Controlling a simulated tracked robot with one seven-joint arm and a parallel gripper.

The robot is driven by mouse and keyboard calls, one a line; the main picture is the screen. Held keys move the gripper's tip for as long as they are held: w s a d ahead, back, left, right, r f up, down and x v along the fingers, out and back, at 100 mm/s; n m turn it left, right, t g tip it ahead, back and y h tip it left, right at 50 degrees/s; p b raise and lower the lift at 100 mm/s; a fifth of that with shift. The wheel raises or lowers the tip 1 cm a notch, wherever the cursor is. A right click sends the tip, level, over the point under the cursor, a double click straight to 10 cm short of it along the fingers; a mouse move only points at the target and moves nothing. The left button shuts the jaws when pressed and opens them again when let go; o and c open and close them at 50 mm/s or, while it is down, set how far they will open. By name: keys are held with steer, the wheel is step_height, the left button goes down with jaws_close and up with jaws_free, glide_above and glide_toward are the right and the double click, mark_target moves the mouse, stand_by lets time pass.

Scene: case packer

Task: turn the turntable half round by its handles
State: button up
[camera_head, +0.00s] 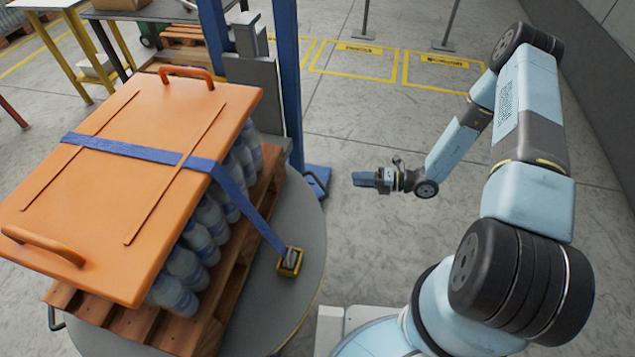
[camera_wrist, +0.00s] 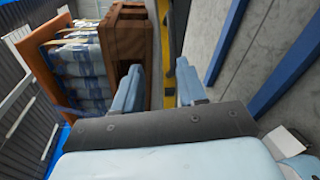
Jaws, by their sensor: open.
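The round grey turntable (camera_head: 308,225) carries a wooden pallet (camera_head: 205,325) loaded with bottles under an orange lid (camera_head: 150,120). A thin dark loop, probably a turntable handle (camera_head: 55,318), shows at its lower left edge; other rim handles are hard to make out. Two orange handles (camera_head: 188,74) (camera_head: 43,245) are on the lid. My gripper (camera_head: 362,180) is open and empty, right of the turntable and apart from it in the head view. In the wrist view its spread fingers (camera_wrist: 158,90) point towards the pallet (camera_wrist: 130,45) and the turntable's yellow edge (camera_wrist: 175,45).
A blue mast (camera_head: 288,80) with a blue foot (camera_head: 318,182) stands just behind the turntable, close to my gripper. A blue strap (camera_head: 140,149) crosses the lid down to a yellow buckle (camera_head: 290,261). A yellow-legged table (camera_head: 60,55) is at back left. Floor behind my gripper is clear.

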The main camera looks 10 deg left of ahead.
mark_target(319, 181)
steer(key=shift+m+t, duration=0.4)
steer(key=shift+m, duration=0.5)
steer(key=a+f, duration=0.1)
steer(key=a, duration=0.3)
steer(key=a+f, duration=0.2)
steer(key=a, duration=0.3)
steer(key=w+a+f, duration=0.1)
steer(key=a, duration=0.4)
steer(key=shift+f, duration=0.35)
steer(key=shift+c, duration=0.4)
jaws_close()
